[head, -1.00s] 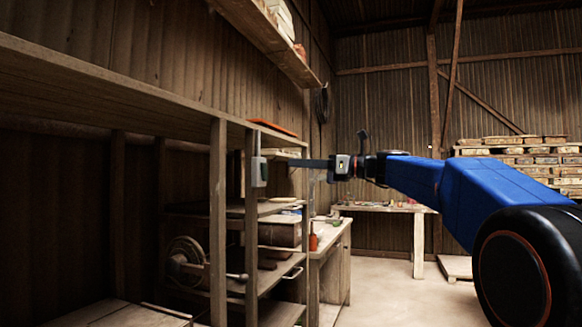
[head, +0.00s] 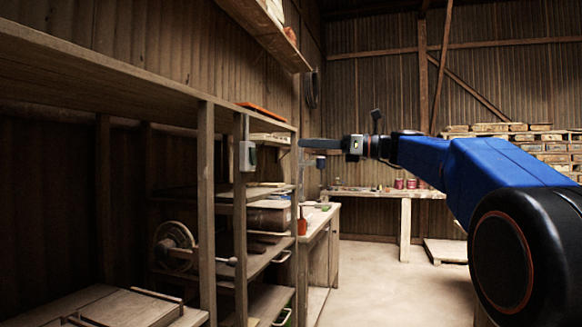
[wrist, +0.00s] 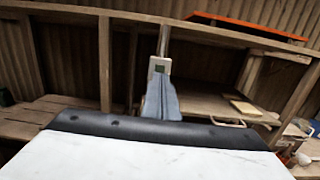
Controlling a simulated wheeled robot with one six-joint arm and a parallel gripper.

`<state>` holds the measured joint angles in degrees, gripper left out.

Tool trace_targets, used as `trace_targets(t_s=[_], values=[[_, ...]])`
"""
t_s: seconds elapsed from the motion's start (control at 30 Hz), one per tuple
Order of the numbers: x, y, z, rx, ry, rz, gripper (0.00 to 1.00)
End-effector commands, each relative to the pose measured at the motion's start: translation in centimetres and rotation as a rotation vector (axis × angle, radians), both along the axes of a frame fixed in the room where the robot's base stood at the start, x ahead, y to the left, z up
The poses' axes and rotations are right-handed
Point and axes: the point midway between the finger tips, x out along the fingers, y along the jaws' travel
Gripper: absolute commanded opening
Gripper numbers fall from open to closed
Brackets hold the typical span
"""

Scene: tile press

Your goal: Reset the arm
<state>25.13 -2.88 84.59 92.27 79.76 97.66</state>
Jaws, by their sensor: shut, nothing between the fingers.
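My gripper (head: 302,145) is held out to the left at shelf height in the head view. Its fingers are together and hold nothing. A small pale box with a green patch (head: 247,156) is fixed to an upright shelf post, left of the fingertips with a gap between them. In the wrist view my grey fingers (wrist: 162,84) point straight at this box (wrist: 159,66), which shows just beyond their tips. The fingers hide the box's lower part there. My blue arm reaches in from the right in the head view.
A wooden shelf rack (head: 206,215) fills the left, with a spoked wheel (head: 175,245) on it. An orange flat thing (head: 262,111) lies on its top. A workbench (head: 385,193) and stacked pallets (head: 550,150) stand behind. The floor (head: 375,270) at centre is clear.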

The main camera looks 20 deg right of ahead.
Motion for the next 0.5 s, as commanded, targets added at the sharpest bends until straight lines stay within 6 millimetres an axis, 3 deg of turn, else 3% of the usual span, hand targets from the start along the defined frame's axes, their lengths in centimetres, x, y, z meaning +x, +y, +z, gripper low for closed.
trace_targets(t_s=[0.17,0.27,0.37,0.5], values=[[-0.2,0.4,-0.5,-0.019,-0.004,-0.002,0.00],[-1.1,1.7,-2.3,-0.096,-0.019,-0.010,0.00],[-2.9,3.8,-6.1,-0.248,-0.052,-0.012,0.00],[-6.7,6.5,-13.3,-0.534,-0.127,0.015,0.00]])
